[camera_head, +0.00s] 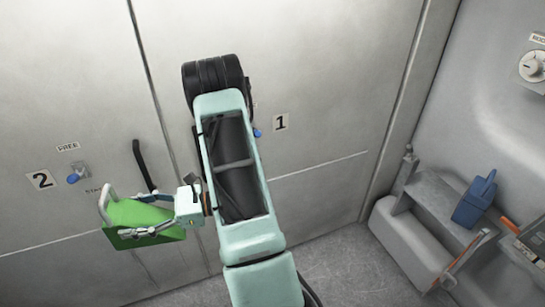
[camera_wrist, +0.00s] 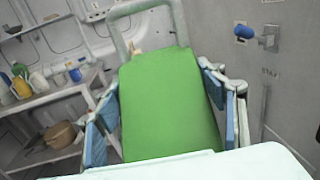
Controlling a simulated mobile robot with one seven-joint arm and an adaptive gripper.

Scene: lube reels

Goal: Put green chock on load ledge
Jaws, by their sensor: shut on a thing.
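The green chock (camera_head: 150,220) is a wedge-like block with a pale grey handle on its far side. It is in my gripper (camera_head: 134,214), off the floor, in front of the grey doors at the left. In the wrist view the chock's broad green face (camera_wrist: 170,105) fills the middle, with its handle rising at the top. The blue-padded fingers of my gripper (camera_wrist: 160,90) are shut on its two sides. A grey stepped ledge (camera_head: 435,190) stands at the right of the head view; I cannot tell whether it is the load ledge.
A blue box-like object (camera_head: 474,200) sits on the grey ledge. Grey doors with blue-knobbed latches (camera_head: 75,177), labelled 1 and 2, are behind my arm. A black handle (camera_head: 143,165) is close to the chock. A shelf unit (camera_wrist: 50,95) with several containers shows in the wrist view.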

